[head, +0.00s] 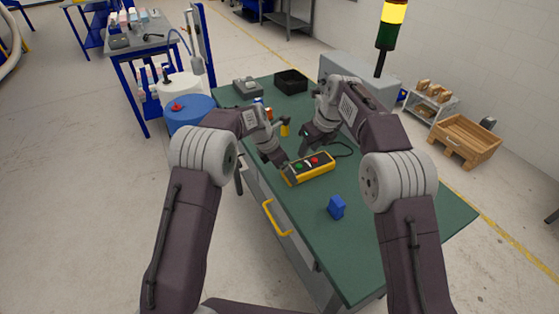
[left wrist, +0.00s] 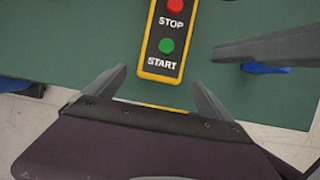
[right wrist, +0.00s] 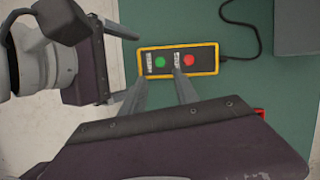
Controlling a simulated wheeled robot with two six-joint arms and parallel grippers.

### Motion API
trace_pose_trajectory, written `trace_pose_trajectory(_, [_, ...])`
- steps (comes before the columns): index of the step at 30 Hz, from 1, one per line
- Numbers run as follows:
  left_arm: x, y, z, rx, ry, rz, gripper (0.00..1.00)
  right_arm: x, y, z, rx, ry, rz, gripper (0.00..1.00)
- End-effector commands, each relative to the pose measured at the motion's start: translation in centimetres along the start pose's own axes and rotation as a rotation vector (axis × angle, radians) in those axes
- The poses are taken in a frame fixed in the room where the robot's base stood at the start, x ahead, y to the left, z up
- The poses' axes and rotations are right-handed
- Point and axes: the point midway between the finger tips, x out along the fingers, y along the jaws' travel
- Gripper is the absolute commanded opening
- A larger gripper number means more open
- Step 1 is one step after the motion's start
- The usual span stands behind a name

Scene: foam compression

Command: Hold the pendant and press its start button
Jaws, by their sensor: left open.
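The pendant (head: 319,164) is a yellow-edged black box lying on the green table (head: 345,250), with a cable from its far end. Its green START button (left wrist: 166,45) and red STOP button (left wrist: 175,6) face up in the left wrist view. My left gripper (left wrist: 160,75) is open at the START end, its fingers spread to either side of that end; contact cannot be told. My right gripper (right wrist: 161,75) is open and empty; its fingertips show over the pendant's near edge (right wrist: 190,74) in the right wrist view. One right finger also enters the left wrist view.
A black bin (head: 291,81), a grey device (head: 248,88) and small bottles stand farther back. A large grey box (head: 352,68) with a signal tower (head: 388,30) is behind. The table's right front is clear.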

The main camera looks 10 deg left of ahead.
Motion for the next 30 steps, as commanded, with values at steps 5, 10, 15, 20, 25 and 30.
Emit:
trace_pose_trajectory(5, [3.0,0.0,-0.1,0.001,0.002,0.0,0.94,0.0,0.0,0.0,0.0,0.0,0.0,0.36])
trace_pose_trajectory(10, [4.1,0.0,0.0,0.001,0.001,0.001,0.94,0.0,0.0,0.0,0.0,0.0,0.0,0.36])
trace_pose_trajectory(15, [4.2,0.0,0.0,0.001,0.0,0.002,0.94,0.0,0.0,0.0,0.0,0.0,0.0,0.36])
trace_pose_trajectory(20, [4.2,0.0,0.0,0.001,0.0,0.002,0.66,0.0,0.0,0.0,0.0,0.0,0.0,0.36])
trace_pose_trajectory(25, [4.2,0.0,0.0,0.001,0.0,0.002,0.19,0.0,0.0,0.0,0.0,0.0,0.0,0.36])
trace_pose_trajectory(30, [4.2,0.0,0.0,0.001,0.0,0.002,0.0,0.0,0.0,0.0,0.0,0.0,0.0,0.14])
